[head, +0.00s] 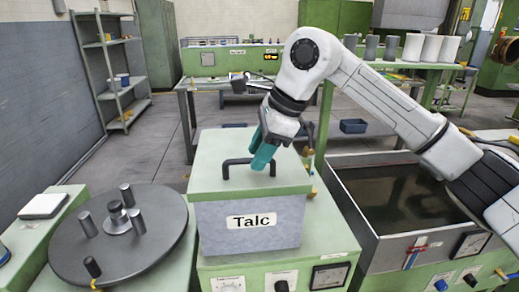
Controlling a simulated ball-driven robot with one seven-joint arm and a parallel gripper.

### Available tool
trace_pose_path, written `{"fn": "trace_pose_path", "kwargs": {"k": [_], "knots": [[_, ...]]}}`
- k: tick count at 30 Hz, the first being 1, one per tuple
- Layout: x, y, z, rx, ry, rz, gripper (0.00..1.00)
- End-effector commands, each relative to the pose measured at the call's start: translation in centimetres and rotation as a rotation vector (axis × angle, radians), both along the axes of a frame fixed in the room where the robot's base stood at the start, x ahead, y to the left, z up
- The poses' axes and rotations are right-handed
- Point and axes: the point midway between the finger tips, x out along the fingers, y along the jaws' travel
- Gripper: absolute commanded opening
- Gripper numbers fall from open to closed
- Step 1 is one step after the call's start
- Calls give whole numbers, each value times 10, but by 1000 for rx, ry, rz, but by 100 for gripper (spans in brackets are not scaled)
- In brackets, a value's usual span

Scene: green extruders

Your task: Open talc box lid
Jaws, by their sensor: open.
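The talc box (248,225) is a grey box with a "Talc" label, standing on a green machine top. Its pale green lid (218,177) lies flat on it, with a black bar handle (236,162) on top. My gripper (264,158), with teal fingers, is at the right part of the handle, pointing down at it. It is open. The fingers overlap the right end of the handle in the view, and I cannot tell whether they touch it or straddle it.
A round grey turntable (150,245) with several pegs stands to the left. A water-filled metal tank (350,205) is to the right, under my arm. Gauges and knobs line the machine front. A green bench with cups (413,47) stands behind.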

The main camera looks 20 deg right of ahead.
Motion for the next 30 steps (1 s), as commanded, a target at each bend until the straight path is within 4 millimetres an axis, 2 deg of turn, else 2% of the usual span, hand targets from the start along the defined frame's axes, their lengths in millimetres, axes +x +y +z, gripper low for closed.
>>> {"fn": "trace_pose_path", "kwargs": {"k": [8, 21, 30], "knots": [[0, 1, -1, 0, 0, 0, 40], [0, 1, -1, 1, 0, 0, 0], [0, 1, -1, 1, 0, 1, 0]]}}
